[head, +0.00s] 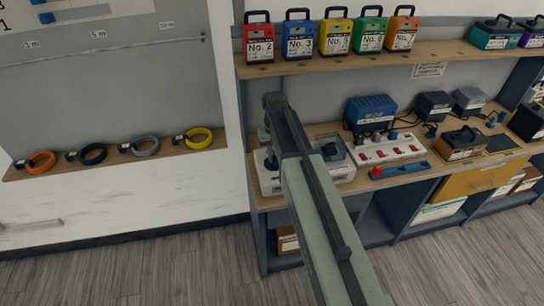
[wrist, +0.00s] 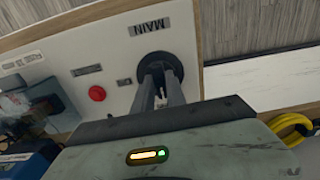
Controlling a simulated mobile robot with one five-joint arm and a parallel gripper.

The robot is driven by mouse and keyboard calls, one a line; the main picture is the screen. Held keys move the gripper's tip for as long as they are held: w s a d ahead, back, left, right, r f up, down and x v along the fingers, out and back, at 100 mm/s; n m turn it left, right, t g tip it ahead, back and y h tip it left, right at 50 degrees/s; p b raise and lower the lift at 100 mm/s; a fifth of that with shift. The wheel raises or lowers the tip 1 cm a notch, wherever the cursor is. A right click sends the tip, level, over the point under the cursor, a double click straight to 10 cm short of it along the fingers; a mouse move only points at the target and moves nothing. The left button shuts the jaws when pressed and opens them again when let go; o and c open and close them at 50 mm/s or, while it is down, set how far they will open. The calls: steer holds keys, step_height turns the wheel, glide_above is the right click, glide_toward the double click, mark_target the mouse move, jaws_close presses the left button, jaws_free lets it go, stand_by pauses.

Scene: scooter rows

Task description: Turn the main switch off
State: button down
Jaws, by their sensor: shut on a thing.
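The main switch (wrist: 176,67) is a round black rotary knob on a white panel (wrist: 118,62), beside the printed word MAIN. In the wrist view my gripper (wrist: 161,93) is shut on it, with both fingers reaching onto the black knob. The fingers cover part of the knob, so its exact pointer position is hard to tell. A red round button (wrist: 97,93) sits on the same panel, left of the switch. In the head view the white panel (head: 270,182) stands at the left end of the bench, partly hidden by my arm.
The workbench (head: 330,130) carries a power strip with red switches (head: 388,148), a blue box (head: 370,110) and other chargers. Numbered battery packs (head: 335,37) stand on the shelf above. Coiled cables (head: 145,146) lie on a ledge at left. The floor in front is clear.

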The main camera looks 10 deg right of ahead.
mark_target(274, 157)
steer(key=shift+w, duration=0.15)
steer(key=c, duration=1.4)
jaws_free()
steer(key=shift+o, duration=0.2)
step_height(274, 157, up, 8)
steer(key=p, duration=0.8)
steer(key=shift+f, duration=0.1)
